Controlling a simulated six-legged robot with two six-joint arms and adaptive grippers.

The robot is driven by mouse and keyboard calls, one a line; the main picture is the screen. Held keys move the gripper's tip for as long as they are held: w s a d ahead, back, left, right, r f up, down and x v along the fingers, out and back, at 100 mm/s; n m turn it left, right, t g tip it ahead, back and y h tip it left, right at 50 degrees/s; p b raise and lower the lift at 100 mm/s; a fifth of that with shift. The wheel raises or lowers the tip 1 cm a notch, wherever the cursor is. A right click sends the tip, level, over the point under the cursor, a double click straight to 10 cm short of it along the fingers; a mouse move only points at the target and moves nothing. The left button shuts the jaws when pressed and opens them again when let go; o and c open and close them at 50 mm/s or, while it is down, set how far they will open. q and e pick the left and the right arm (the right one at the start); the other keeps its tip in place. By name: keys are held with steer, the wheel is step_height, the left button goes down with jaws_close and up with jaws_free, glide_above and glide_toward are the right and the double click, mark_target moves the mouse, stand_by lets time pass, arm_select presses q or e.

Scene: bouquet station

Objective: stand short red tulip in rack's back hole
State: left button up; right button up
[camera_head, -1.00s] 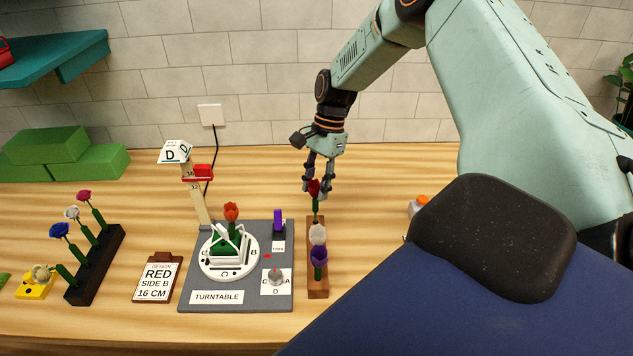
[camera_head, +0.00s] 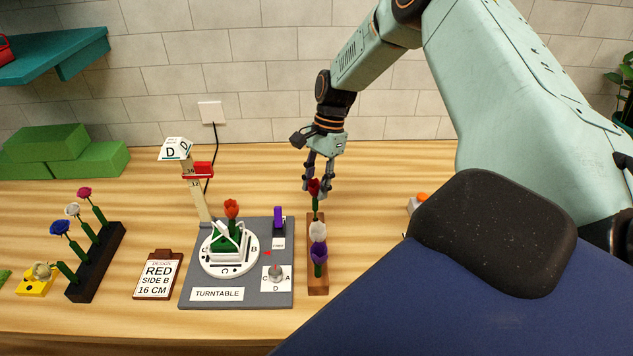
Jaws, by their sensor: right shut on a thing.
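The short red tulip (camera_head: 314,187) is dark red with a green stem and stands upright over the back end of the brown wooden rack (camera_head: 318,284). My right gripper (camera_head: 315,188) is shut on it from above, fingers around the flower head. The stem's lower end meets the rack's back end; I cannot tell how deep it sits in the hole. A white tulip (camera_head: 318,232) and a purple tulip (camera_head: 318,254) stand in the rack in front of it. My left gripper is not in view.
Left of the rack is the grey turntable base (camera_head: 238,303) with an orange-red flower (camera_head: 231,208) in its holder. A design card (camera_head: 157,279) and a black rack (camera_head: 104,272) of flowers are farther left. An orange-topped button (camera_head: 421,198) is right.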

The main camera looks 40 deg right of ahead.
steer(key=shift+f, duration=1.05)
stand_by(1.9)
steer(key=o, duration=0.8)
steer(key=shift+r, duration=0.15)
stand_by(0.3)
steer(key=shift+p+v, duration=1.05)
steer(key=shift+v, duration=2.05)
steer(key=shift+o, duration=0.2)
